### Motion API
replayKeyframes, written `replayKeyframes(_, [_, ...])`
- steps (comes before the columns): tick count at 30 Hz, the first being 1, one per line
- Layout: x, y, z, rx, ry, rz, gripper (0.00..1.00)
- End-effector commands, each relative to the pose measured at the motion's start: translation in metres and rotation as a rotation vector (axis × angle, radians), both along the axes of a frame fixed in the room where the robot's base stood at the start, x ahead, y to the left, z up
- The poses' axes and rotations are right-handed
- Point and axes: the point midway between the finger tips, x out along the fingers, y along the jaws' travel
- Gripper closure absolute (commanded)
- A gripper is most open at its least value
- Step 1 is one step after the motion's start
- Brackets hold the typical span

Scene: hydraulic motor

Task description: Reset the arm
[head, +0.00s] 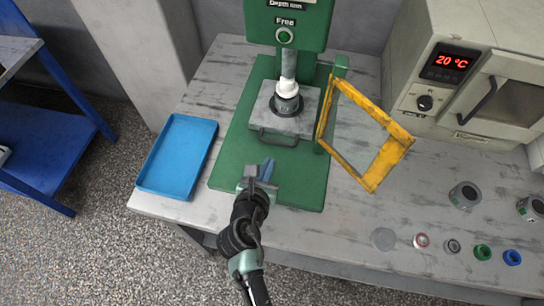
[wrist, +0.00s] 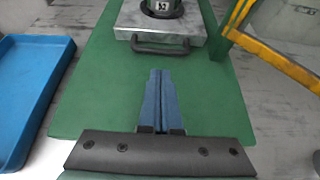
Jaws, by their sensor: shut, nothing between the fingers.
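My gripper (head: 266,168) is over the front part of the green press base (head: 230,150), in front of the press's metal plate. In the wrist view its two blue fingers (wrist: 158,80) lie side by side, shut and empty. They point at the plate's dark handle (wrist: 166,47) and appear apart from it. My arm reaches up from the bottom of the head view.
A blue tray (head: 178,157) lies left of the press. The yellow guard frame (head: 396,148) stands swung out at the right. A dark part with a white piece (head: 287,98) sits on the metal plate (head: 298,123). An oven (head: 470,75) reads 20 °C. Several rings and cylinders lie at right.

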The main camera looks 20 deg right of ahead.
Motion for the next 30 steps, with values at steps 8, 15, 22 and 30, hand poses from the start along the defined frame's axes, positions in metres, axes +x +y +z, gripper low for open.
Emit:
replayKeyframes(8, [-0.040,0.028,0.024,0.001,0.001,0.001,1.00])
replayKeyframes(15, [-0.056,0.038,0.034,0.001,0.001,-0.001,1.00])
replayKeyframes(22, [-0.044,0.041,0.051,0.067,-0.072,-0.023,1.00])
replayKeyframes(30, [0.036,0.065,0.205,0.739,-0.670,-0.141,1.00])
